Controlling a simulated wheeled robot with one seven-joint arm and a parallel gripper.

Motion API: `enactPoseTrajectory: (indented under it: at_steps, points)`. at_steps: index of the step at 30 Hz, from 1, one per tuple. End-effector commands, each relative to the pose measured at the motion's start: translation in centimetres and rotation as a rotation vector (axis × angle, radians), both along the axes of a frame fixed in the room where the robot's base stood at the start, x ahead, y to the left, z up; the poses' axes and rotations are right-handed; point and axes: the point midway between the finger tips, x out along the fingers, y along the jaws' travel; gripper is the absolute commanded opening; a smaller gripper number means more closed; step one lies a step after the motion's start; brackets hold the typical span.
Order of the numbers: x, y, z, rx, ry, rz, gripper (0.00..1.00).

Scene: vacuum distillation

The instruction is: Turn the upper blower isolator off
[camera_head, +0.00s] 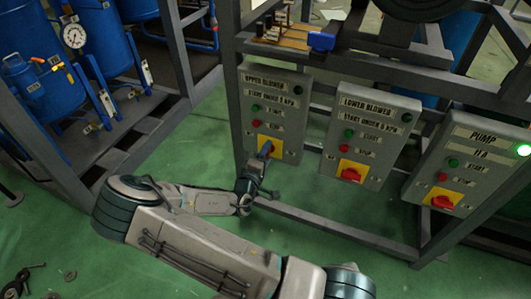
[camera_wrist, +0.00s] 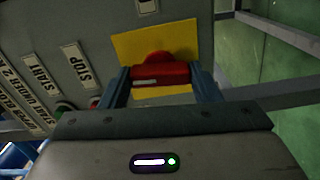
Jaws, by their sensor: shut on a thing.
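The upper blower panel (camera_head: 272,112) is a grey box at the left of three panels in the head view. Its isolator is a red rotary handle (camera_wrist: 160,74) on a yellow plate (camera_wrist: 190,38), seen close up in the wrist view. My gripper (camera_head: 264,160) reaches up to this panel from below. Its two fingers (camera_wrist: 160,83) stand on either side of the red handle and are shut on it. In the head view my gripper covers most of the handle.
The lower blower panel (camera_head: 370,135) and the pump panel (camera_head: 465,165) stand to the right, each with a red isolator on yellow. A green lamp (camera_head: 523,150) glows on the pump panel. Grey frame bars (camera_head: 335,230) run below the panels. Blue tanks (camera_head: 95,40) stand at the left.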

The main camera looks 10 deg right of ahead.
Motion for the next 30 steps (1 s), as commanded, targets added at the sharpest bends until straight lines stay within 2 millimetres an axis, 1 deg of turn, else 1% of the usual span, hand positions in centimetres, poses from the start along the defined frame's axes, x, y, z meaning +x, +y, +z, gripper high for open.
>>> enactPoseTrajectory:
  at_steps: [9,24,25,27,30]
  points:
    - [-0.10,-0.01,-0.14,-0.083,0.064,-0.001,0.34]
    - [-0.10,-0.02,-0.16,-0.098,0.075,-0.001,0.34]
    - [-0.10,-0.02,-0.16,-0.098,0.075,-0.001,0.62]
    - [-0.09,-0.01,-0.15,-0.097,0.074,-0.001,0.78]
    - [-0.07,-0.01,-0.11,-0.097,0.073,0.000,0.78]
